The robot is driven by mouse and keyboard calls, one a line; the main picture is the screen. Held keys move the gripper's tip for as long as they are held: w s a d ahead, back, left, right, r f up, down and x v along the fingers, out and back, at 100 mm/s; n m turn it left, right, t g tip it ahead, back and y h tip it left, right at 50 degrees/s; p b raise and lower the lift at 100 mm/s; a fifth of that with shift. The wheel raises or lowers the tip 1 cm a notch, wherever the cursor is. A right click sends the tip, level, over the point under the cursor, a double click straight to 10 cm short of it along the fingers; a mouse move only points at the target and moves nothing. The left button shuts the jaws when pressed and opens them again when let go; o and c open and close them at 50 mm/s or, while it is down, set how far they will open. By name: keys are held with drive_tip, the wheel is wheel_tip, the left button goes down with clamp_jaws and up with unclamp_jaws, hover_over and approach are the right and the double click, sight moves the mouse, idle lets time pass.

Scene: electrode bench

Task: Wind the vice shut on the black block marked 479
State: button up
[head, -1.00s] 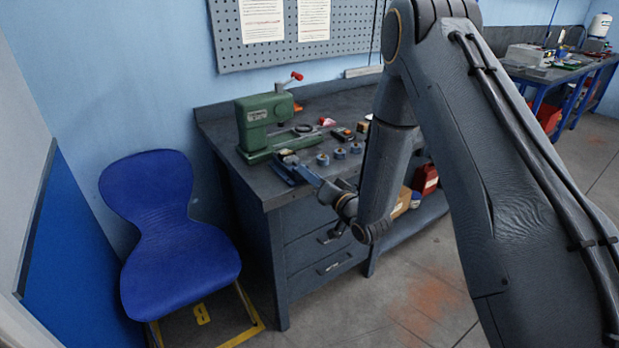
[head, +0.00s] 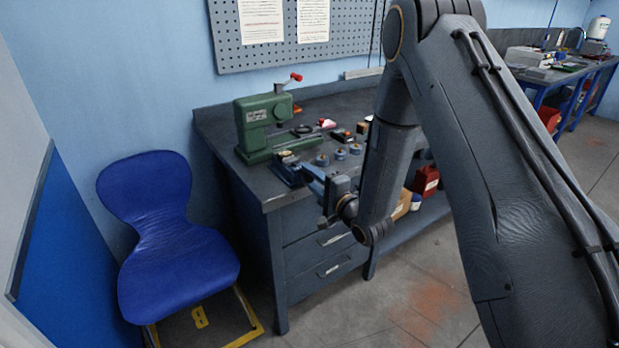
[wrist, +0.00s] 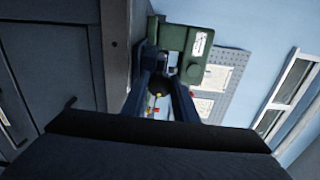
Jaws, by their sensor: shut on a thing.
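The vice (head: 287,170) is a small blue-grey device at the front left edge of the bench, below the green press. My gripper (head: 311,178) reaches it from the front right. In the wrist view my gripper (wrist: 163,84) has its two blue fingers on either side of a dark round part, which looks like the vice's handle (wrist: 158,86); it is shut on this. A small tan thing shows on top of the vice in the head view. I cannot make out the black block marked 479 or whether the vice's jaws touch it.
The green press (head: 262,125) with a red-tipped lever stands just behind the vice. Several small round grey pieces (head: 340,154) lie to its right on the bench (head: 240,190). A blue chair (head: 165,235) stands left of the bench. Floor in front is clear.

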drive_tip(key=shift+f+m, duration=0.1)
drive_tip(key=shift+m, duration=0.8)
drive_tip(key=o, duration=1)
drive_tip(key=b+v, duration=0.2)
drive_tip(key=v, duration=0.6)
